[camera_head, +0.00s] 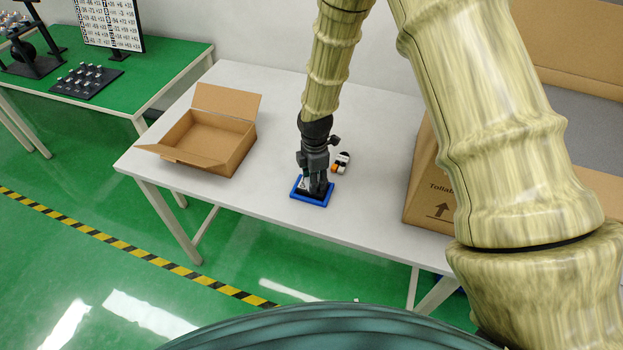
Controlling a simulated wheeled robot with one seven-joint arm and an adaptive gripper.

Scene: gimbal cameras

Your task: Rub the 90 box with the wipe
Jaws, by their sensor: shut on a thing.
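My gripper (316,188) points down over the front middle of the white table. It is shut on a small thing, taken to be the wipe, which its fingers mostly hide. A flat, dark thing with a blue rim (312,203) lies right below the fingertips. I cannot tell whether the gripper touches it or whether it is part of what is held. No "90" mark is readable, so I cannot tell which thing is the 90 box. A small white, black and orange object (341,162) lies just behind and to the right of the gripper.
An open, empty-looking cardboard box (205,140) stands left on the white table (265,180). A large cardboard carton (428,195) stands right, partly hidden by my arm. A green table (150,75) with a black rack (87,80) and a number board (107,22) is at the back left.

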